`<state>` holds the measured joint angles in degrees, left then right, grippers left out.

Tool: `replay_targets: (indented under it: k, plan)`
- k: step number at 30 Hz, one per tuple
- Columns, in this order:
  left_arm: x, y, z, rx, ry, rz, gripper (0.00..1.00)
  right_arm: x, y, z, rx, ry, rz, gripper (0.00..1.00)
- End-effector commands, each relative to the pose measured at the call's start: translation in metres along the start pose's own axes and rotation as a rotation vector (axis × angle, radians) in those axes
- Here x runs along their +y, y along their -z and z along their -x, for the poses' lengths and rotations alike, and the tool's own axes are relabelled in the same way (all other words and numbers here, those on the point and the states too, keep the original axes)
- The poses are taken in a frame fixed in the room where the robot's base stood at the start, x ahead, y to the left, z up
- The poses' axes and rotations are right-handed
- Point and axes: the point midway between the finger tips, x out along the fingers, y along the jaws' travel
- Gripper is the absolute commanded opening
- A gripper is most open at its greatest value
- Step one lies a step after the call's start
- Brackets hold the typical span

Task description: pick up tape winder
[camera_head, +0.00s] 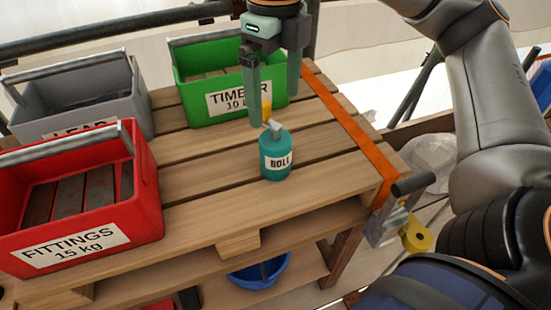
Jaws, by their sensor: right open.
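A small teal cylinder (276,158) with a white label reading "BOLL" stands upright on the slatted wooden table (220,205). A grey metal piece (273,125) shows at its top, with a yellow part above it; I cannot tell how they join. No label names a tape winder; this cylinder lies nearest my gripper. My right gripper (272,108) is open, pointing down just above the cylinder, with its fingers on either side of the yellow part. I cannot tell whether they touch it. My left gripper is not in view.
A green crate (190,105) marked "TIMBER" stands behind; a grey one (125,110) and a red one (145,185) stand left. An orange strap (350,125) crosses the right end to a ratchet beside a yellow disc (416,238). A blue bucket (265,275) sits below. The front boards are clear.

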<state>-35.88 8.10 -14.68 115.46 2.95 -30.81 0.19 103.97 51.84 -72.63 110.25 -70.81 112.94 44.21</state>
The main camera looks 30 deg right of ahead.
Motion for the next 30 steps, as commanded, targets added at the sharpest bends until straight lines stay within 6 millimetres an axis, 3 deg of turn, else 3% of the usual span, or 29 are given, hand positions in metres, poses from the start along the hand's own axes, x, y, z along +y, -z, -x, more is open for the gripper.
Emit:
replay_targets:
  k: [4,13,21,30]
  plan:
    - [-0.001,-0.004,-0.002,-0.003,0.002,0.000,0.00,-0.001,0.001,-0.029,0.004,0.001,-0.001,1.00]
    - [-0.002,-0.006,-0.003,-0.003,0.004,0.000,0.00,-0.001,-0.001,-0.055,0.003,0.000,-0.001,1.00]
    - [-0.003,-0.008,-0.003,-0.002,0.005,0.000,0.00,-0.003,-0.003,-0.093,0.003,0.000,0.000,1.00]
    - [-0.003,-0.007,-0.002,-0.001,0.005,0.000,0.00,-0.003,-0.003,-0.098,0.000,0.000,0.000,1.00]
